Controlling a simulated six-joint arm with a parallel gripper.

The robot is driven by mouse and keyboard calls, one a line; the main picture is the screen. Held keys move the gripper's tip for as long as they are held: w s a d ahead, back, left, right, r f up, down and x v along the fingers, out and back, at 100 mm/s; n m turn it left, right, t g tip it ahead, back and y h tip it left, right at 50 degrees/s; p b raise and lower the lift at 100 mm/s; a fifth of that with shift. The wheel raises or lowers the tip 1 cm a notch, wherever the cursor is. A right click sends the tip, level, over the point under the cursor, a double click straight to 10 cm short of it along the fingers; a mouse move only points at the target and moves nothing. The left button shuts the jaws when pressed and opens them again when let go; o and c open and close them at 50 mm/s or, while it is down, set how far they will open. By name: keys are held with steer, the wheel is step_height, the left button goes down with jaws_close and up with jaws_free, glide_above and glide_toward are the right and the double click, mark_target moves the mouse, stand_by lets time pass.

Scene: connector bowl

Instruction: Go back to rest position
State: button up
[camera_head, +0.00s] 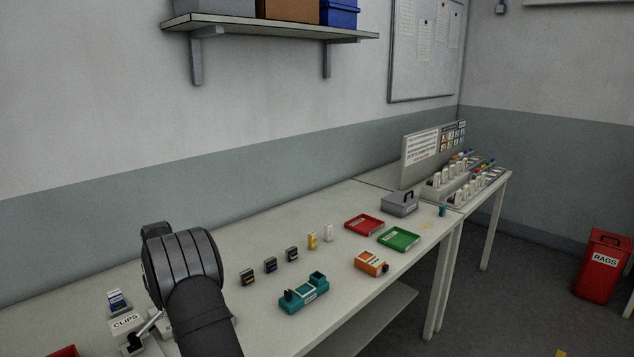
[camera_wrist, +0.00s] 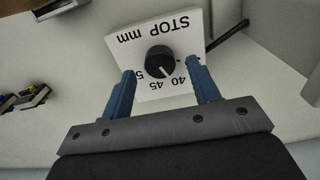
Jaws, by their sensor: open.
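My gripper (camera_wrist: 160,70) shows in the wrist view, with its two blue fingers spread apart and nothing held between them. A black knob (camera_wrist: 158,61) on a white plate (camera_wrist: 140,20) marked "STOP mm" with a number scale appears between the fingertips. I cannot tell how far the fingertips are from the knob. In the head view my arm rises at the lower left over the bench, and its own dark links hide the gripper and the knob.
A shelf (camera_head: 270,30) hangs above.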

step_height(320, 180, up, 15)
step_height(320, 180, down, 17)
steer(key=shift+f, duration=0.15)
steer(key=shift+r+m, duration=0.25)
steer(key=shift+m, duration=0.55)
steer(key=m, duration=0.7)
step_height(320, 180, up, 7)
steer(key=shift+r, duration=0.15)
step_height(320, 180, down, 7)
steer(key=shift+r, duration=0.1)
steer(key=shift+f, duration=0.3)
steer(key=n, duration=0.6)
